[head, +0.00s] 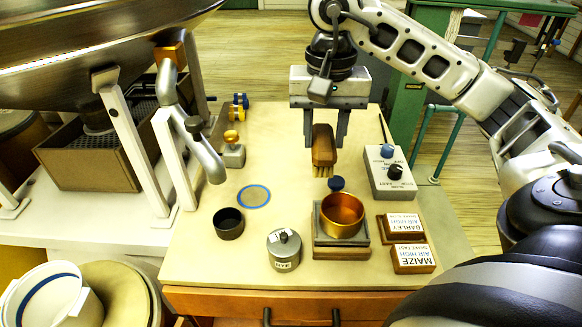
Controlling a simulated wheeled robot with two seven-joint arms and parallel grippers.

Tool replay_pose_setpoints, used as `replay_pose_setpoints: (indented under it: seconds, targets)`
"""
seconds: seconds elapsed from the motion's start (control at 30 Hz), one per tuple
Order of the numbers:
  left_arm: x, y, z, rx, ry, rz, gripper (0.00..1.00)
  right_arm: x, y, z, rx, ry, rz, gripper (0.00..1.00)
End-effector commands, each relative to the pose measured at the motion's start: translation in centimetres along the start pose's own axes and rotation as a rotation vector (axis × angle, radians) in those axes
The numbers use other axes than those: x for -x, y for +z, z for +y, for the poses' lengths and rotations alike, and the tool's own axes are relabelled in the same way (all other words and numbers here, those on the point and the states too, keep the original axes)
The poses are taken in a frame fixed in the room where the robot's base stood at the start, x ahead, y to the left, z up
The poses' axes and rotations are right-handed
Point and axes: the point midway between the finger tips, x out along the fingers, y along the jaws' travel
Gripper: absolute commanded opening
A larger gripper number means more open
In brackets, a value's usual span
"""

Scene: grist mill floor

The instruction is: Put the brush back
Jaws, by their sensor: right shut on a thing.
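The brush (322,152) has a brown wooden back and pale bristles that point down. My right gripper (324,138) is shut on its wooden back, one finger on each side, and holds it over the tabletop (285,140). The brush is behind the brass bowl (342,215), above a dark blue knob (336,184); I cannot tell how high it is. My left gripper is not in view.
A grey box with knobs (391,175) stands right of the brush. In front are wooden label blocks (411,259), a lidded RYE tin (284,250) and a dark cup (228,223). A blue-rimmed disc (254,196) lies left. The table's back middle is clear.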

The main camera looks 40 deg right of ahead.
Motion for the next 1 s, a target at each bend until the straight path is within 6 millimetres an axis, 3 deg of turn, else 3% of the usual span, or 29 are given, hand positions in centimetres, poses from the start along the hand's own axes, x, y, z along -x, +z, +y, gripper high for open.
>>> replay_pose_setpoints:
  seconds: [0.03, 0.2, 0.47, 0.57, 0.87, 1.0]
  targets:
    - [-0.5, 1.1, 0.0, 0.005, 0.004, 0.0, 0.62, -1.4, 0.0, 0.1, -0.003, 0.0, 0.001, 0.18]
    - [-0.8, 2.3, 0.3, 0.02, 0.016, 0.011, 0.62, -3.6, 0.0, 0.1, -0.004, 0.0, 0.002, 0.18]
    - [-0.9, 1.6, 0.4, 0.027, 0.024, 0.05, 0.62, -5.3, -0.5, 0.1, -0.005, -0.001, 0.001, 0.18]
    - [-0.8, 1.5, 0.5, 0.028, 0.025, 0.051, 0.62, -5.9, -2.0, 0.0, -0.007, -0.001, -0.002, 0.18]
    - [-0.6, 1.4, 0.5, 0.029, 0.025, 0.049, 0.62, -9.1, -9.3, -0.2, -0.007, -0.002, -0.003, 0.18]
    - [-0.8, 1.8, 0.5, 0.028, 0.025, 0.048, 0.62, -12.0, -11.5, -0.2, -0.005, -0.001, -0.003, 0.18]
